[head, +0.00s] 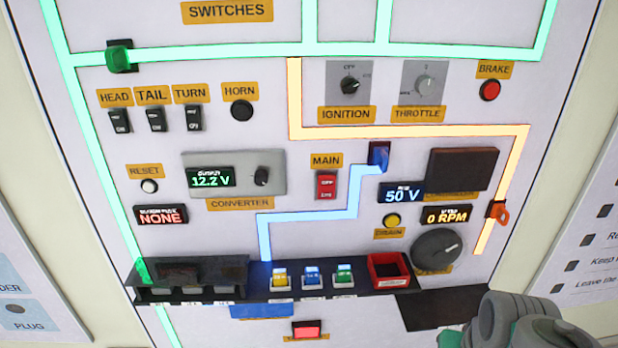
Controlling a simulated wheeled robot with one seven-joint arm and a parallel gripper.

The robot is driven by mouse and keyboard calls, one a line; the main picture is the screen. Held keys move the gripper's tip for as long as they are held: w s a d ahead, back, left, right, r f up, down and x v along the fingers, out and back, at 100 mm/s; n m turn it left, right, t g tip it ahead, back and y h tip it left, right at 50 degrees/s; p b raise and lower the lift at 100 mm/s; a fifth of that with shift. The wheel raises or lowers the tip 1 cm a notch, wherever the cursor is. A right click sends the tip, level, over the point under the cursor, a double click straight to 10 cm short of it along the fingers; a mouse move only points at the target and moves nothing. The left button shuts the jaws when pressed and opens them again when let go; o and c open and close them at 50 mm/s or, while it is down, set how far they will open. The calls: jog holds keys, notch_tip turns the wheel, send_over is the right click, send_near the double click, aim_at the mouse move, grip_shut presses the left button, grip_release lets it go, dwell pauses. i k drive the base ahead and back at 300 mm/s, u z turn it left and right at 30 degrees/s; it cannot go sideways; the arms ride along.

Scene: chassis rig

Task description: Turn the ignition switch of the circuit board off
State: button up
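The ignition switch (349,86) is a black rotary knob on a grey square plate in the upper middle of the board. A yellow IGNITION label (346,114) sits under it. The plate has an OFF mark above the knob and another small mark at its upper right, too blurred to read. A pale pointer line on the knob seems to point to the right, away from OFF, but it is small. My gripper is not in view; only a grey jointed part of my arm shows at the bottom right, well below the ignition switch.
The throttle knob (425,84) is close on the right of the ignition, with the red brake button (489,90) beyond. The horn button (242,110) is to the left. A black shelf (222,292) juts out lower down. The space before the ignition is clear.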

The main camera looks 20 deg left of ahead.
aim_at(349, 85)
jog(key=u, duration=0.1)
jog(key=k, duration=0.4)
jog(key=u, duration=0.6)
jog(key=i, duration=0.5)
